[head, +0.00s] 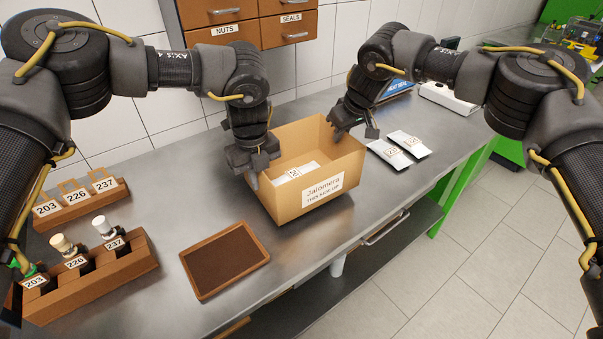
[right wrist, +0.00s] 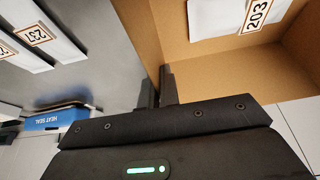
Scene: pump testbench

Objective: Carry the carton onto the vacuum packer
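The open-topped cardboard carton (head: 283,204), labelled "Jalomera", is upright in the middle of the head view, with a white packet marked with a number tag (head: 296,173) inside. My left gripper (head: 252,176) is at its left wall, fingers astride the rim, and appears shut on it. My right gripper (head: 345,132) is at the right wall; in the right wrist view its fingers (right wrist: 158,92) pinch the carton wall (right wrist: 135,30). I cannot tell whether the carton's base touches the bench. I cannot identify the vacuum packer for certain; a white flat device (head: 448,98) stands at the back right.
Two white packets (head: 398,148) lie right of the carton. A blue heat sealer (head: 397,88) is behind my right gripper. A brown tray (head: 224,262) and numbered wooden racks (head: 95,275) stand at left. Wall drawers (head: 222,35) hang behind. The bench's front edge is close.

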